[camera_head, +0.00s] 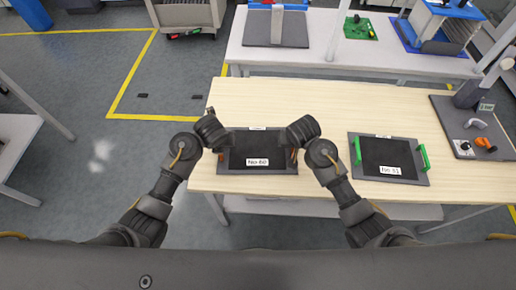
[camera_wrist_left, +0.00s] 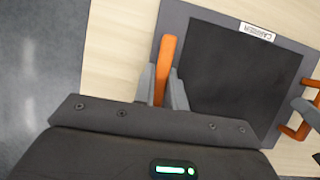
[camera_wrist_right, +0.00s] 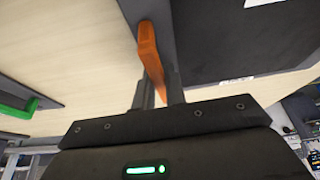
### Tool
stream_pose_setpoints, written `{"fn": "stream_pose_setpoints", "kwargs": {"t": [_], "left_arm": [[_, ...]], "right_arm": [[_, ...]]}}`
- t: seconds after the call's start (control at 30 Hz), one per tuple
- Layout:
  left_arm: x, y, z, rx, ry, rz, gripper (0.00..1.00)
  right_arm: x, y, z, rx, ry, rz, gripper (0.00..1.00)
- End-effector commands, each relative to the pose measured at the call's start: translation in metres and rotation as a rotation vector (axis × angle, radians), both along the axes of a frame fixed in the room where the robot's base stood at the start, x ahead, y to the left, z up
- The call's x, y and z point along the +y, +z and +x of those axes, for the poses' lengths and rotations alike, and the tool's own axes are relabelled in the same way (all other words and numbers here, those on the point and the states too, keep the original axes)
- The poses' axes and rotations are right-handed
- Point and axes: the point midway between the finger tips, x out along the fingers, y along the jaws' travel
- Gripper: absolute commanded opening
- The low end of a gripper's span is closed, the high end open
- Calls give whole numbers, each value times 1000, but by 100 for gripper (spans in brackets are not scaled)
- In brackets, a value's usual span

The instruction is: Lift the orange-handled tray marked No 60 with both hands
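The tray marked No 60 (camera_head: 258,170) is dark grey with a black inset and lies on the wooden table, apparently flat. It has an orange handle at each side. My left gripper (camera_head: 221,150) is at its left handle; in the left wrist view its fingers (camera_wrist_left: 164,92) sit close on both sides of the orange handle (camera_wrist_left: 166,55). My right gripper (camera_head: 296,152) is at the right handle; in the right wrist view its fingers (camera_wrist_right: 158,95) flank the orange handle (camera_wrist_right: 149,48). Both grippers look shut on the handles, whose lower parts are hidden.
A green-handled tray marked No 51 (camera_head: 424,180) lies to the right on the same table (camera_head: 350,100). A dark stand with small parts (camera_head: 470,128) is at the table's right end. A white bench (camera_head: 320,57) stands behind. Open floor (camera_head: 60,100) is at left.

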Motion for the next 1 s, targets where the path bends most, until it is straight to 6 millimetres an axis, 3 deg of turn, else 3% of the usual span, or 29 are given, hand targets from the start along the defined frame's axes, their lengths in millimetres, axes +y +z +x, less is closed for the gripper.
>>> {"fn": "stream_pose_setpoints", "kwargs": {"t": [0.63,1.0], "left_arm": [[0,4,1,-2,0,0,0],[0,37,1,-2,1,0,0]], "right_arm": [[0,4,0,-1,-1,0,0],[0,37,0,-1,0,0,0]]}}
